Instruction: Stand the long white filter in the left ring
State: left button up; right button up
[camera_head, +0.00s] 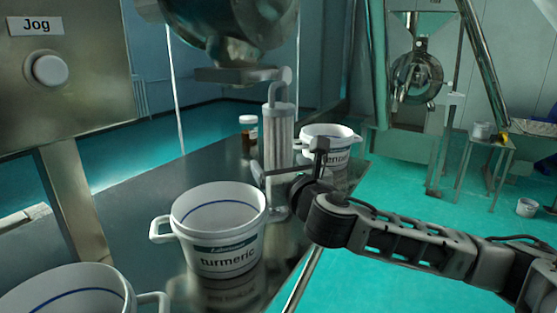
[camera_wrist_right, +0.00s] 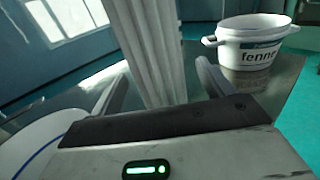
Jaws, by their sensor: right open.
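The long white filter (camera_head: 279,135), a ribbed upright column, stands by the table's far side, under the metal drum's spout. Its foot reaches a pale base near the turmeric tub. In the right wrist view the filter (camera_wrist_right: 150,50) rises between the fingers with gaps on both sides. My right gripper (camera_head: 288,162) is open around the filter's lower part, one finger on each side. The fingers also show in the right wrist view (camera_wrist_right: 163,75). I cannot make out the left ring clearly. My left gripper is not in view.
A turmeric tub (camera_head: 220,240) stands close to the filter's foot on the left. A fennel tub (camera_head: 328,140) is just behind right. A brown jar (camera_head: 248,133) stands behind. Another white tub (camera_head: 70,295) is at front left. The drum (camera_head: 225,35) hangs above.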

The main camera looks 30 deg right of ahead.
jog(key=shift+w+d, duration=0.1)
jog(key=shift+w, duration=0.4)
jog(key=c, duration=1.2)
jog(key=shift+r, duration=0.1)
jog(key=shift+c, duration=0.2)
